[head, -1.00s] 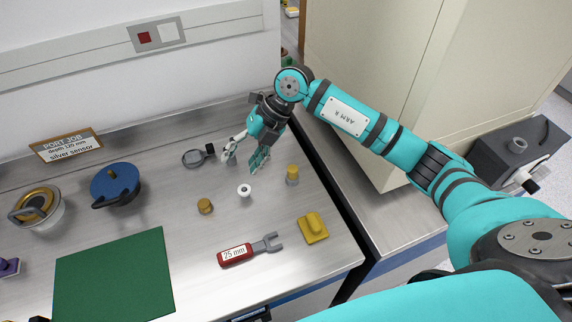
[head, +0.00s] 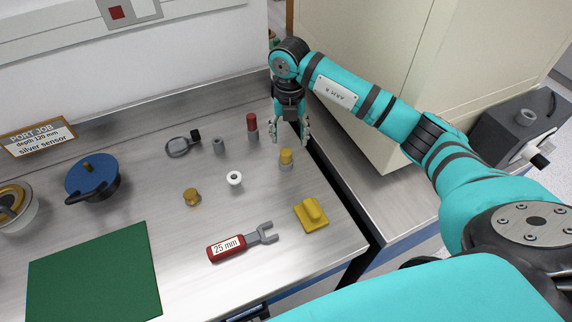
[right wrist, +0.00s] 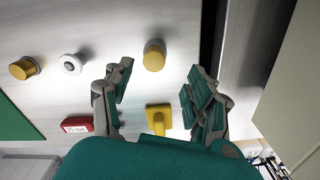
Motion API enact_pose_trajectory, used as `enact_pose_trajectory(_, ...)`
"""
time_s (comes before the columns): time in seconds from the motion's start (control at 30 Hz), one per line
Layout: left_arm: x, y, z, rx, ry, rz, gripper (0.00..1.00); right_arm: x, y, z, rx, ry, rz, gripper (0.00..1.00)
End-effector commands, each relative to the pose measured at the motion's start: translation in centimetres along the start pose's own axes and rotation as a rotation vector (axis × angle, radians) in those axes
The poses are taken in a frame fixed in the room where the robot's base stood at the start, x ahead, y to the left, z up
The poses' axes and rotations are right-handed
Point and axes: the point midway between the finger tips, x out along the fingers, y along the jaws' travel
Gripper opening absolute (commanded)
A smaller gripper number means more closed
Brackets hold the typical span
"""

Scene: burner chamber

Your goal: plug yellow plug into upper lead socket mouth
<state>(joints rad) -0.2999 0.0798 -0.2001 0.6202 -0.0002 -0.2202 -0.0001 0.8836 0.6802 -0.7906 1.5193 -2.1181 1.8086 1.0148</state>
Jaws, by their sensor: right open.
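A grey cylinder with a yellow top (head: 286,156) stands upright near the bench's right edge and may be the yellow plug. In the right wrist view the yellow top (right wrist: 154,52) lies between the fingertips in the picture. My right gripper (head: 290,137) points down, open and empty, just behind it in the head view; it also shows in the right wrist view (right wrist: 160,68). A yellow block with a raised grip (head: 312,214) lies nearer the front edge. I cannot make out the upper lead socket mouth. My left gripper is out of view.
A red-topped cylinder (head: 252,126) and small grey cylinder (head: 218,145) stand behind. A white ring-shaped piece (head: 234,178), brass knob (head: 191,197) and red-handled wrench (head: 228,247) lie left. A green mat (head: 95,275) fills the front left. A tall cabinet (head: 380,70) borders the right.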

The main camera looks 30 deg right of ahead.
Motion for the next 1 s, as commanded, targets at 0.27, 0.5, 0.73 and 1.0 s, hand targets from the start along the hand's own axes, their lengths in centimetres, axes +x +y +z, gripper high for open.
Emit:
enact_pose_trajectory(0.27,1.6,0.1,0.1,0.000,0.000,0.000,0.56,2.5,0.3,-0.2,-0.001,0.001,0.000,0.57)
enact_pose_trajectory(0.5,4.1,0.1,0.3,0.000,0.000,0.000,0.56,6.1,0.8,-0.4,-0.001,0.000,0.001,0.57)
enact_pose_trajectory(0.73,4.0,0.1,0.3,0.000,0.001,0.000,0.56,6.2,0.7,-0.4,-0.001,-0.002,0.001,0.57)
enact_pose_trajectory(1.0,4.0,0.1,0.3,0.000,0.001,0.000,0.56,6.2,0.7,-0.4,-0.001,-0.001,0.001,0.27)
